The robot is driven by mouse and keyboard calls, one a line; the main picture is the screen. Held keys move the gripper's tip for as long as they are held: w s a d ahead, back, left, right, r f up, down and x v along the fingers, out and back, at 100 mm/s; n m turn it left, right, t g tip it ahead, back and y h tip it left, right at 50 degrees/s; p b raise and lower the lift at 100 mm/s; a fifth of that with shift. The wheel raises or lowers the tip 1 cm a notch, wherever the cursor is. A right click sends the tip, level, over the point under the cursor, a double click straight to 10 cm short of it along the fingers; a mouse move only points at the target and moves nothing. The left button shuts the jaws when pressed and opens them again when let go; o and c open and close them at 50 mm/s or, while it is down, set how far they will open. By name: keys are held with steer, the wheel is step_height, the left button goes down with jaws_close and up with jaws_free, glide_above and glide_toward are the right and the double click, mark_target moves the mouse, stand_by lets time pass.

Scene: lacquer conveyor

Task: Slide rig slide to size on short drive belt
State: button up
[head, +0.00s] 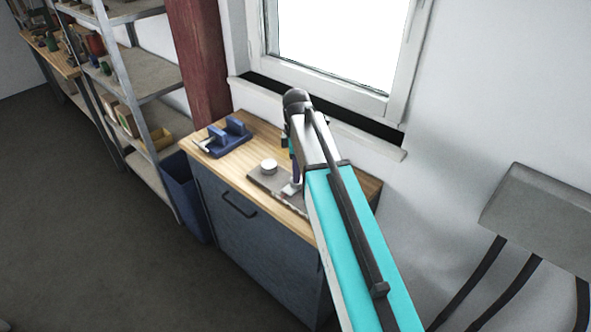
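A grey board (262,183) lies on the wooden top of a blue cabinet. A white round part (268,166) stands on it, and a small pale part (291,188) shows beside my arm. A blue fixture (231,136) with a silver rod at its left end sits at the back left of the top. My arm reaches over the right part of the board. My gripper (294,173) points down there, mostly hidden behind the arm. I cannot tell whether it is open or touches anything. I cannot make out the slide or a drive belt.
The wooden top (242,161) is clear between the fixture and the board. A window (335,45) with a sill is behind. A red post (200,60), shelves (150,72) and a blue bin (183,190) stand left. A grey panel (540,215) with dark legs stands right.

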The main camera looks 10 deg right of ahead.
jaws_close()
steer(key=shift+s+d+p, duration=0.15)
steer(key=shift+s+d, duration=0.45)
steer(key=shift+s, duration=0.25)
steer(key=shift+s+d+p, duration=0.1)
steer(key=shift+s+d, duration=0.55)
steer(key=shift+s, duration=0.25)
steer(key=shift+s+d+p, duration=0.15)
steer(key=shift+s+d, duration=0.45)
steer(key=shift+s, duration=0.25)
steer(key=shift+o, duration=1.1)
jaws_free()
steer(key=shift+r, duration=0.15)
